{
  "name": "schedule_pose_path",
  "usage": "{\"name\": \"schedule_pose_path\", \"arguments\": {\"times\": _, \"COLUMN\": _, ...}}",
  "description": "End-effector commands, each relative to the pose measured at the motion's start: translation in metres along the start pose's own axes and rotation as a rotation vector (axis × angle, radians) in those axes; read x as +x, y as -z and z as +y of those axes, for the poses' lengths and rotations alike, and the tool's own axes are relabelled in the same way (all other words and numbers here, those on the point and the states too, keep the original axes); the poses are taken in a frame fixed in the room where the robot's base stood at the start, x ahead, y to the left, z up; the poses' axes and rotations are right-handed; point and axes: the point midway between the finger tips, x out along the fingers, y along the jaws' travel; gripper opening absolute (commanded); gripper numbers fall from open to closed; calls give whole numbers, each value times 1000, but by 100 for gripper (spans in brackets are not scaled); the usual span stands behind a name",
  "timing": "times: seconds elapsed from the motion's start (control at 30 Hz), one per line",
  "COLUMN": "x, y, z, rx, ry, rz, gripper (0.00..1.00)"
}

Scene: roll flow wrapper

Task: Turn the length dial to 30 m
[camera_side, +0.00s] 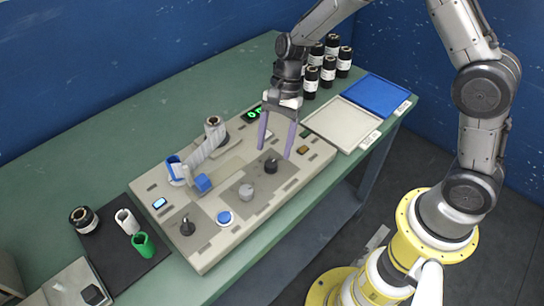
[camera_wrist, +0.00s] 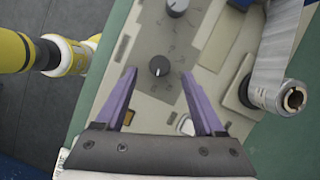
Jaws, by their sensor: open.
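My gripper (camera_side: 275,152) is open and empty, its two purple fingers pointing down over the right part of the machine panel (camera_side: 205,262). A dark round dial (camera_side: 271,166) sits just below the fingertips. In the wrist view this dial (camera_wrist: 159,66), with a pale pointer mark, shows between the tips of my gripper (camera_wrist: 159,73); I see no contact. A second, grey dial (camera_side: 246,191) stands to its left on the panel and shows at the top of the wrist view (camera_wrist: 177,8). The scale marks are too small to read, so I cannot tell which dial sets length.
A black lever knob (camera_side: 187,228) and a blue button (camera_side: 224,218) are on the panel's left part. A roll (camera_side: 213,131) with film stands behind.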

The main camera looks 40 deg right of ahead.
Motion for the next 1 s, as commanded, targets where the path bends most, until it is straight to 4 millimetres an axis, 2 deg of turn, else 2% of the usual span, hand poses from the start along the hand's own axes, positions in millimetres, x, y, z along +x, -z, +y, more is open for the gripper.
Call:
{"name": "schedule_pose_path", "arguments": {"times": 0.1, "x": 20, "y": 0, "z": 1, "rx": 0, "ry": -4, "rz": -1, "gripper": 71}}
{"name": "schedule_pose_path", "arguments": {"times": 0.3, "x": 37, "y": 0, "z": 0, "rx": 1, "ry": -1, "rz": 0, "gripper": 71}}
{"name": "schedule_pose_path", "arguments": {"times": 0.67, "x": 40, "y": 0, "z": 0, "rx": 0, "ry": 0, "rz": 1, "gripper": 69}}
{"name": "schedule_pose_path", "arguments": {"times": 1.0, "x": 40, "y": 0, "z": 0, "rx": 0, "ry": 0, "rz": 1, "gripper": 8}}
